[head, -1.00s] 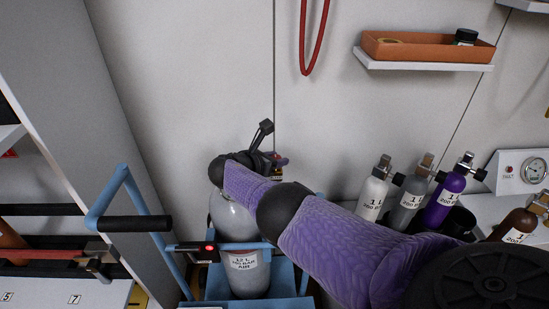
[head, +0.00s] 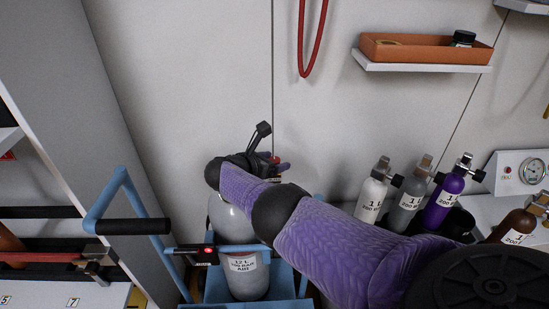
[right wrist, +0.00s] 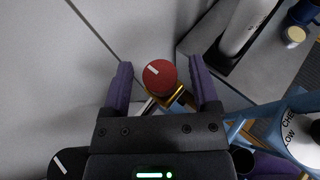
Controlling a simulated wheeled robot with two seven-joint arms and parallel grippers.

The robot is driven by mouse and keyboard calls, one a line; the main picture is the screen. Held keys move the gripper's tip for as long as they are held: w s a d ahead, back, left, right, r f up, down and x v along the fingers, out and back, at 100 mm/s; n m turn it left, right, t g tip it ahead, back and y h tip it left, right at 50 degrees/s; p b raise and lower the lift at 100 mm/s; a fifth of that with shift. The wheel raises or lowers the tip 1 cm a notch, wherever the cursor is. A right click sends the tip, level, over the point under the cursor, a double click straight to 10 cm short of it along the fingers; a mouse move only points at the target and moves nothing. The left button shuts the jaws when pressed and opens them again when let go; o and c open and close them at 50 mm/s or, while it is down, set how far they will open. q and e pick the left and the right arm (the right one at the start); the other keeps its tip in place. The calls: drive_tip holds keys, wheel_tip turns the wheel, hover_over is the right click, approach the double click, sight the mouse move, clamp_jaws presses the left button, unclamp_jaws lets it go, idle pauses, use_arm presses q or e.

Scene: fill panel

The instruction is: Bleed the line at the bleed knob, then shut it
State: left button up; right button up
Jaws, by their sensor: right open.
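The red bleed knob (right wrist: 159,74), with a white mark on its face, sits on a brass fitting (right wrist: 178,97) in the right wrist view. The purple fingers of my right gripper (right wrist: 160,86) are open on either side of it, with gaps to the knob. In the head view my right gripper (head: 279,166) is beside the valve on top of the grey 12 L cylinder (head: 241,275), partly hidden by my purple arm. A small bit of red shows at the fingers there. My left gripper is not in view.
A blue trolley (head: 122,183) holds the grey cylinder. Small white (head: 370,199), grey (head: 407,201) and purple (head: 446,201) cylinders stand to the right. A black knob (right wrist: 68,164) shows in the right wrist view. A red hose (head: 302,45) hangs on the wall.

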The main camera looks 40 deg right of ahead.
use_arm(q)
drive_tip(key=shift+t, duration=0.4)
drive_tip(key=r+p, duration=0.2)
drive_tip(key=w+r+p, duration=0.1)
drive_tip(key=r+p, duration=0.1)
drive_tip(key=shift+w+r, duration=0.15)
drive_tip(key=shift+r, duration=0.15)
use_arm(e)
drive_tip(key=v, duration=0.9)
drive_tip(key=shift+a, duration=0.2)
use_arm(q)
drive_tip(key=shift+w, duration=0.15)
use_arm(e)
drive_tip(key=shift+r, duration=0.1)
